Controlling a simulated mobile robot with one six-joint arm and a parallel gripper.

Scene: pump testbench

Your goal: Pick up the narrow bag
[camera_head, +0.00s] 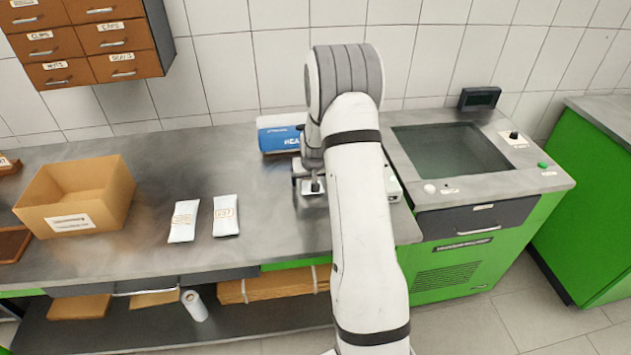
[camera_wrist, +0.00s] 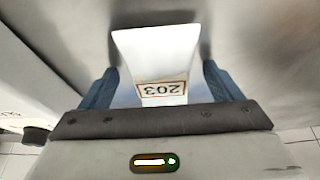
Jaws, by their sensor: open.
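A white bag (camera_wrist: 155,50) with an upside-down label reading 203 lies on the grey bench between the blue fingers of my gripper (camera_wrist: 160,84) in the wrist view. My gripper is open, with one finger on each side of it; its near end is hidden by the gripper body. In the head view, my gripper (camera_head: 313,188) is low over the bench, and a bit of white shows beneath it. Two more white labelled bags, a left one (camera_head: 184,221) and a right one (camera_head: 226,215), lie apart on the bench to the left. I cannot tell which bag is narrowest.
A blue and white box (camera_head: 279,138) stands behind my gripper, partly hidden by my arm. An open cardboard box (camera_head: 75,196) stands at the left. A green machine with a dark panel (camera_head: 453,150) is at the right. The bench between cardboard box and bags is clear.

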